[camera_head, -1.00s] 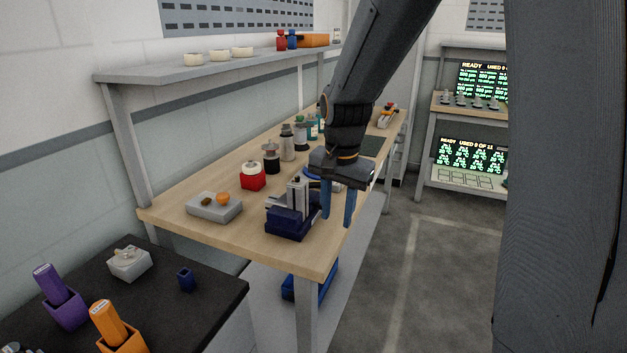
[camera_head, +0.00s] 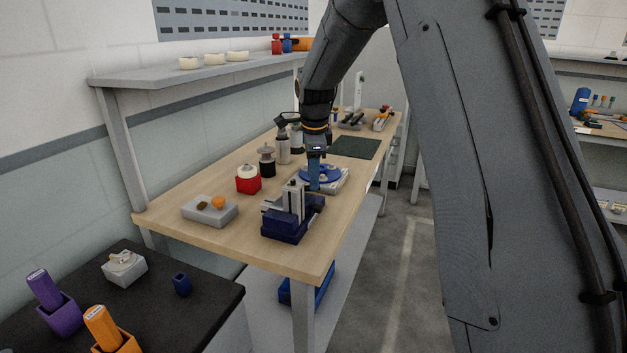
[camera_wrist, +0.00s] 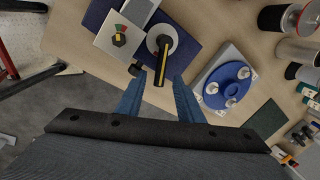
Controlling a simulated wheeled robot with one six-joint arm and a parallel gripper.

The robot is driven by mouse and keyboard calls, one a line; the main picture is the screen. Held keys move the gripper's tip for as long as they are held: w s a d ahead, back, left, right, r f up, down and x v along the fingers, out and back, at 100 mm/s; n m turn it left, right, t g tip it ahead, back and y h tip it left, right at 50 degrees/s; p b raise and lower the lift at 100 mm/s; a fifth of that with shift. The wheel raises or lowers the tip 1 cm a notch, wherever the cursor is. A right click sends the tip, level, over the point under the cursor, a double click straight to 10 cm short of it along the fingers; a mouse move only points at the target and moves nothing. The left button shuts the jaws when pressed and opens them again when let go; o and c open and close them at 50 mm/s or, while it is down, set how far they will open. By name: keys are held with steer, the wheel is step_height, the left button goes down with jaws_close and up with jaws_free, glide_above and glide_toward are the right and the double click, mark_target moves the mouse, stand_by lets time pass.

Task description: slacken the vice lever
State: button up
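The vice (camera_head: 283,226) is a dark blue block with silver jaws at the near end of the wooden bench. In the wrist view its lever (camera_wrist: 163,60) is a black bar with a yellow stripe, on a pale round disc beside a silver plate. My gripper (camera_wrist: 158,80) is open, its two blue fingers apart. The lever's end appears between the fingertips; whether they touch it or how high they are, I cannot tell. In the head view my gripper (camera_head: 314,188) is behind the vice, and the lever cannot be made out.
A blue round fixture (camera_wrist: 228,84) with pale knobs sits on a light plate close by. A red-based container (camera_head: 248,184) and a grey block (camera_head: 210,210) with an orange knob stand left of the vice. A shelf (camera_head: 200,75) runs above the bench's back.

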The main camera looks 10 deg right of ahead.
mark_target(307, 189)
steer(key=shift+w+f, duration=0.2)
steer(key=shift+f, duration=1)
jaws_close()
